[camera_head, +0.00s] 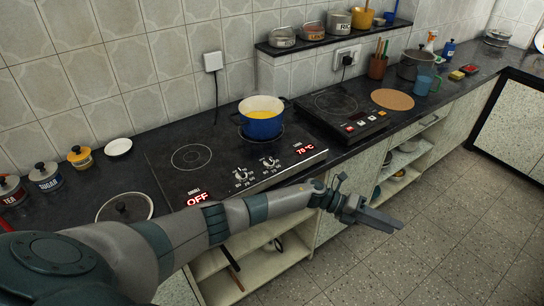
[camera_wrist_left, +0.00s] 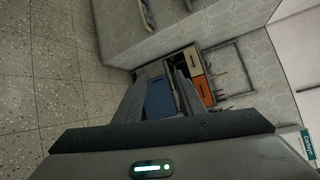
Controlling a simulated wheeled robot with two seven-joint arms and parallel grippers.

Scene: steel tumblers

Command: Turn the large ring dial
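The black cooktop (camera_head: 172,163) on the counter has two small pale-marked dials on its front part, a left dial (camera_head: 241,175) and a right dial (camera_head: 270,163). A blue pot (camera_head: 262,122) with yellow contents sits on the rear right ring. My left gripper (camera_head: 385,219) is beyond the cooktop's right end, over the floor in front of the cabinets. In the left wrist view its fingers (camera_wrist_left: 158,84) stand apart. The right gripper is not in view.
A glass lid (camera_head: 125,208) lies left of the cooktop, near several canisters. A second black hob (camera_head: 345,112) stands to the right, with a round board (camera_head: 392,99) beyond. My left arm crosses in front of the cooktop's near edge. The floor at right is clear.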

